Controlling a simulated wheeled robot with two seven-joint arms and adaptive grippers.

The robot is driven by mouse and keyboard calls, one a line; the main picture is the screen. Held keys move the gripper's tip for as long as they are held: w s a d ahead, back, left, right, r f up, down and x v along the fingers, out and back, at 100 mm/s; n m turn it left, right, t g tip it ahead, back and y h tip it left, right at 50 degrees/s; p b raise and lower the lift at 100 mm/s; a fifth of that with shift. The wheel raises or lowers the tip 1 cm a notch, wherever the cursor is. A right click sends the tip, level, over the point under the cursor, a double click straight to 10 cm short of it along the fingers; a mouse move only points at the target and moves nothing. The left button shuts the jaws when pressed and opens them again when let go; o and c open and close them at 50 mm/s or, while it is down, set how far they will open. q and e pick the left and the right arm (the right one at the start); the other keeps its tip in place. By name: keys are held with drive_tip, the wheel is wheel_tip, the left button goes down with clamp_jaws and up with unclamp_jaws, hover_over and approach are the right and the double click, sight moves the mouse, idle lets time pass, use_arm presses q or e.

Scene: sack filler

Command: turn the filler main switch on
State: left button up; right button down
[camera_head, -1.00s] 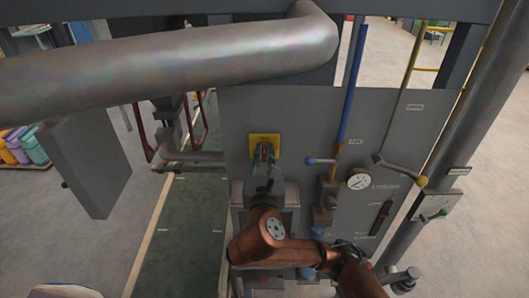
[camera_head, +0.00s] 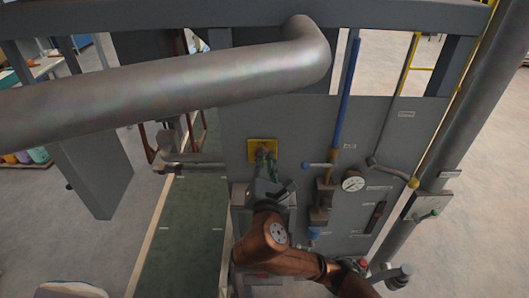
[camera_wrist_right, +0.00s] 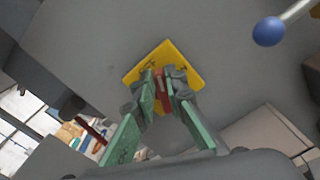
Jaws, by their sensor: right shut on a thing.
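The filler main switch has a yellow square plate (camera_head: 256,146) on the grey panel. In the right wrist view the same yellow plate (camera_wrist_right: 189,62) carries a red handle (camera_wrist_right: 162,88). My right gripper (camera_head: 266,158) reaches up to the plate, and its fingers cover most of the switch in the head view. In the right wrist view the green-padded fingers of my right gripper (camera_wrist_right: 163,92) are shut on the red handle, one on each side. My left gripper is not in view.
A thick pipe (camera_head: 170,80) crosses above the arm. Right of the switch are a blue-handled lever (camera_head: 347,95), a pressure gauge (camera_head: 353,184) and a yellow-tipped lever (camera_head: 392,172). The blue knob (camera_wrist_right: 268,31) shows in the right wrist view. A green conveyor belt (camera_head: 190,235) runs at left.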

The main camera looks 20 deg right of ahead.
drive_tip(key=m+p, duration=0.1)
drive_tip(key=m, duration=0.3)
drive_tip(key=f+m+p, duration=0.1)
drive_tip(key=m, duration=0.3)
drive_tip(key=d+f+m+p, duration=0.1)
drive_tip(key=m, duration=0.3)
drive_tip(key=shift+s+d+m+p, duration=0.1)
drive_tip(key=shift+s+m+p, duration=0.1)
drive_tip(key=shift+m+p, duration=0.15)
drive_tip(key=shift+f, duration=0.1)
drive_tip(key=c, duration=2)
unclamp_jaws()
drive_tip(key=shift+o, duration=0.2)
